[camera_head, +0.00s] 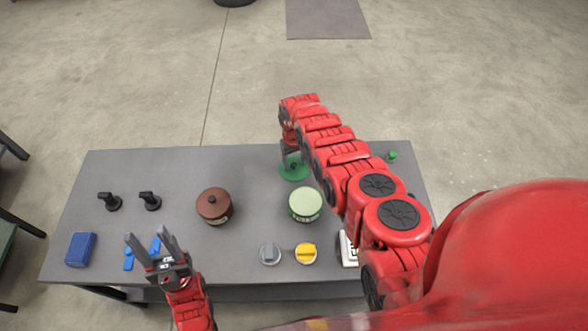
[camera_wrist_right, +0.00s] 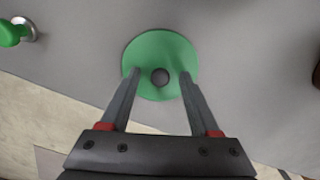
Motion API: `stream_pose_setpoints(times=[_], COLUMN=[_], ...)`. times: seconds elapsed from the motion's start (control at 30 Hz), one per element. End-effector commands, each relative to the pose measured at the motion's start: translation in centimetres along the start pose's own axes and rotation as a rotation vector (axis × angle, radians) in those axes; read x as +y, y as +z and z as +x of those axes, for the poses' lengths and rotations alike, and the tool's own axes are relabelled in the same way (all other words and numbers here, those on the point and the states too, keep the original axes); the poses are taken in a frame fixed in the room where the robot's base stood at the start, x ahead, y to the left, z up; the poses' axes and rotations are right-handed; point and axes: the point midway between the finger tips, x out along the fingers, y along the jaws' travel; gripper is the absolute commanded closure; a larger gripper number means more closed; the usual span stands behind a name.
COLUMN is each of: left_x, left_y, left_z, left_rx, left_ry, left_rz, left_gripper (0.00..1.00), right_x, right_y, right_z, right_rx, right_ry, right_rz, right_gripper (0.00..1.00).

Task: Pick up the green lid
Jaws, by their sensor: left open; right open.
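The green lid (camera_head: 293,172) is a flat disc near the back edge of the grey table, partly hidden in the head view by my right arm. My right gripper (camera_wrist_right: 158,72) is open, with one finger on each side of the knob and a gap on both sides. My left gripper (camera_head: 150,238) is open and empty over the front left of the table, beside some blue pieces.
A pale green pot (camera_head: 305,204) and a brown lidded pot (camera_head: 213,205) stand mid-table. Grey (camera_head: 270,254) and yellow (camera_head: 306,254) knobs, a blue block (camera_head: 80,249), two black handles (camera_head: 109,201) and a green knob piece (camera_head: 392,155) also lie on the table (camera_head: 165,169).

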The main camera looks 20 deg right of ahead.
Motion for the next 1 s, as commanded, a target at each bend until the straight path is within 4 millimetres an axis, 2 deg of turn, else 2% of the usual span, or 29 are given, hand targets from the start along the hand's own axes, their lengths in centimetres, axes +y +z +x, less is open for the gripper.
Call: stream_pose_setpoints(times=[0.13, 0.47, 0.83, 1.0], left_x=[0.0, 0.0, 0.0, -0.03], left_y=[-0.02, -0.02, -0.02, -0.11], left_z=[0.06, 0.06, 0.08, 0.59], left_rx=[0.0, 0.0, 0.0, 0.0], left_ry=[0.0, 0.0, 0.0, 0.0], left_rz=[0.0, 0.0, 0.0, 0.0], left_gripper=[0.5, 0.5, 0.5, 0.5], right_x=[-0.01, 0.0, 0.0, 0.01], right_y=[-0.03, -0.02, -0.04, -0.09], right_z=[-0.08, -0.07, -0.11, -0.78], right_rx=[0.001, 0.001, 0.001, 0.002], right_ry=[0.0, 0.0, 0.0, 0.0], right_rz=[0.0, 0.0, 0.0, 0.001], right_gripper=[0.39, 0.99, 1.0, 1.0])
